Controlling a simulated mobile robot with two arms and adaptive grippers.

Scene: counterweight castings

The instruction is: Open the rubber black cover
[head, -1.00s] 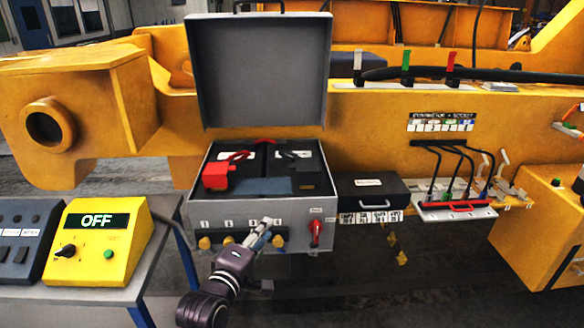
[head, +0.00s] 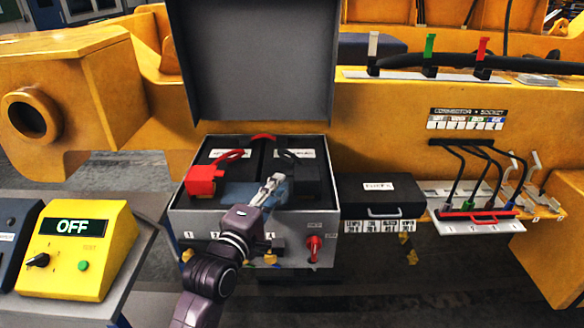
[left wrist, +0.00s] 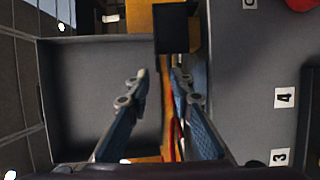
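The rubber black cover (head: 298,182) sits at the right inside the open grey box (head: 322,228) in the head view. It looks closed, a dark block with a black strap behind it. My left gripper (head: 270,186) is over the box's front half, just left of the black cover, apparently not holding it. In the left wrist view its two fingers (left wrist: 160,76) stand apart with nothing gripped between them. A black block (left wrist: 177,28) beyond the fingertips may be the black cover. My right gripper is not in view.
A red cover (head: 203,180) sits at the box's left. The grey lid (head: 255,60) stands upright behind. A red switch (head: 314,246) is on the box front. A black case (head: 378,194) is at the right, and a yellow OFF unit (head: 82,250) at the left.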

